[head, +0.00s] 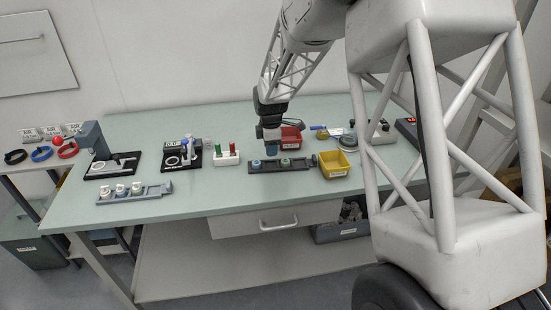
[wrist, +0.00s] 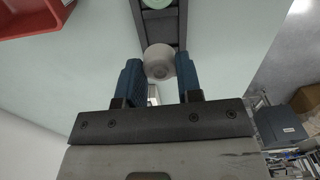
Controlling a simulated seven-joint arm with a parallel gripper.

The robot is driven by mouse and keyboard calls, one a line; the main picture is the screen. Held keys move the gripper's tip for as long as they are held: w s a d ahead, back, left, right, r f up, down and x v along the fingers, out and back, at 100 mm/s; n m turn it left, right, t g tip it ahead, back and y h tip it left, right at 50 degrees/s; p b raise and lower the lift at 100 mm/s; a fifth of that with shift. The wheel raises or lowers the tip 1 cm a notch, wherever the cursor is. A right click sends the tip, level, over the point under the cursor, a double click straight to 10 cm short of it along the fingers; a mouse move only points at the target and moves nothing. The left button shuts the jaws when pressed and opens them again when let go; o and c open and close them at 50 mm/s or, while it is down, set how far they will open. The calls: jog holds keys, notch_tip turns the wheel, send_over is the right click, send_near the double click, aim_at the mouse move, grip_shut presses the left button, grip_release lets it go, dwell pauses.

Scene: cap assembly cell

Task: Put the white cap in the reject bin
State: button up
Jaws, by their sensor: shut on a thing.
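My gripper (wrist: 160,72) has blue fingers and is shut on the white cap (wrist: 159,63), which sits between the fingertips in the wrist view. In the head view my gripper (head: 271,148) is over the dark rail (head: 303,165) at the middle of the bench; the cap cannot be made out there. I cannot tell whether the cap still touches the rail. A red bin (head: 291,139) stands just behind and right of the gripper; it also shows at the upper left in the wrist view (wrist: 30,28). No reject label is readable.
A green cap (head: 285,162) and a pale blue one (head: 256,163) sit on the rail. A yellow bin (head: 334,165) stands at its right end. A block with red and green pegs (head: 227,158) is to the left.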

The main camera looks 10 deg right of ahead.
aim_at(289, 136)
jog(key=w+d+r+m, duration=0.2)
jog(key=w+d+r, duration=0.3)
jog(key=w+d, duration=0.4)
jog(key=w, duration=0.3)
jog(key=shift+w+d+r+m, duration=0.2)
jog(key=shift+w+d+m, duration=0.05)
jog(key=shift+m, duration=0.15)
jog(key=shift+f, duration=0.1)
jog(key=shift+f, duration=3.05)
jog(key=shift+f, duration=1.85)
jog(key=shift+f, duration=0.35)
jog(key=o, duration=0.7)
jog(key=shift+c, duration=0.2)
jog(key=shift+r, duration=0.15)
notch_tip(289, 136, up, 12)
jog(key=shift+r, duration=0.2)
